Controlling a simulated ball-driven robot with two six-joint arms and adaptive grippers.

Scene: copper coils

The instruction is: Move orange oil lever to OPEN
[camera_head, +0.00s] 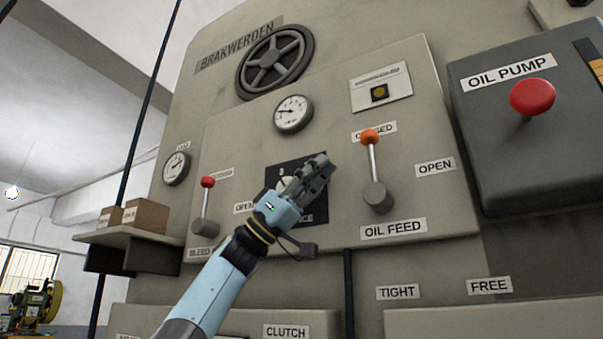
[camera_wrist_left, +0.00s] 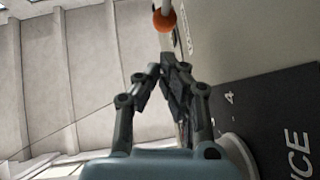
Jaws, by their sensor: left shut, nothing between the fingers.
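The orange-knobbed oil feed lever (camera_head: 372,160) stands upright on the panel above the OIL FEED label (camera_head: 393,229). Its knob is beside the CLOSED label (camera_head: 388,129), which it partly covers. The OPEN label (camera_head: 435,166) is to the right of the lever. My left gripper (camera_head: 322,165) is shut and empty, in front of the dark dial plate, left of the lever and apart from it. In the left wrist view the orange knob (camera_wrist_left: 165,20) shows at the top, beyond the shut fingers (camera_wrist_left: 165,75). My right gripper is not in view.
A red-knobbed lever (camera_head: 206,200) is on the panel's left. A red OIL PUMP button (camera_head: 532,96) sits on a dark box at the right. A round gauge (camera_head: 293,114) and a handwheel (camera_head: 275,62) are above. The space around the orange knob looks clear.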

